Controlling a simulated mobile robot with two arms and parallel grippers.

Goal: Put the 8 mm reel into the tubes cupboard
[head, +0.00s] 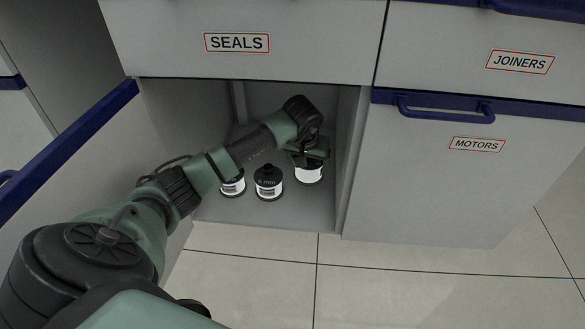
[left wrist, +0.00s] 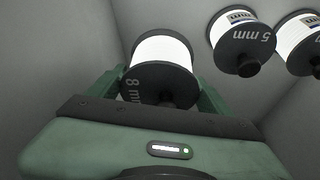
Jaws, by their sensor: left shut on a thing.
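The 8 mm reel, white with dark flanges, is at the right inside an open cupboard (head: 300,215), below the SEALS drawer; it shows in the head view (head: 309,174) and the left wrist view (left wrist: 162,55). My left gripper (head: 311,155) reaches in and is shut on this reel, with a finger on each side in the left wrist view (left wrist: 160,95). I cannot tell whether the reel touches the cupboard floor. The cupboard's own label is not in view. My right gripper is not in view.
The 5 mm reel (head: 268,183) stands close to the left of the held reel, and another reel (head: 232,184) stands further left, partly behind my arm. The cupboard's right wall (head: 348,150) is close to my gripper. The MOTORS front (head: 440,180) is shut.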

